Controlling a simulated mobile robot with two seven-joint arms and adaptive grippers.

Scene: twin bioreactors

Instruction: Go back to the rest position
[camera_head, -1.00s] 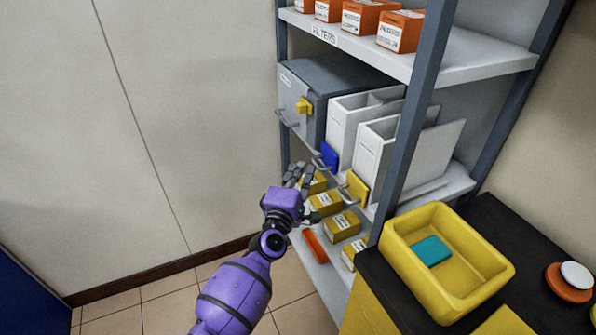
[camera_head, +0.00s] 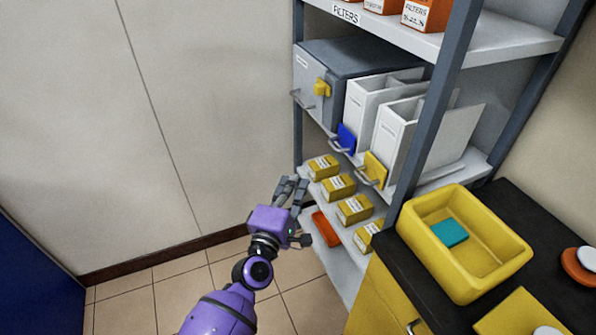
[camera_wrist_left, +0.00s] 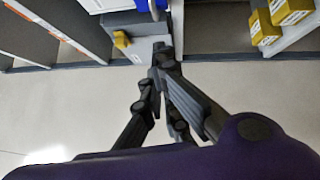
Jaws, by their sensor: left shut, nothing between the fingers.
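My left gripper (camera_head: 291,190) is at the end of the purple arm, in front of the lower part of the shelf rack in the head view. Its fingers also show in the left wrist view (camera_wrist_left: 160,62), closed together with nothing between them. It is apart from the yellow boxes (camera_head: 338,186) on the low shelf, just to their left. My right gripper is in neither view.
The shelf rack (camera_head: 449,95) holds a grey cabinet (camera_head: 365,62), white binders (camera_head: 392,140) and an orange box (camera_head: 326,229). A yellow tray (camera_head: 480,275) with a teal block (camera_head: 450,233) stands on the black counter (camera_head: 530,215). Floor (camera_head: 215,280) to the left is clear.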

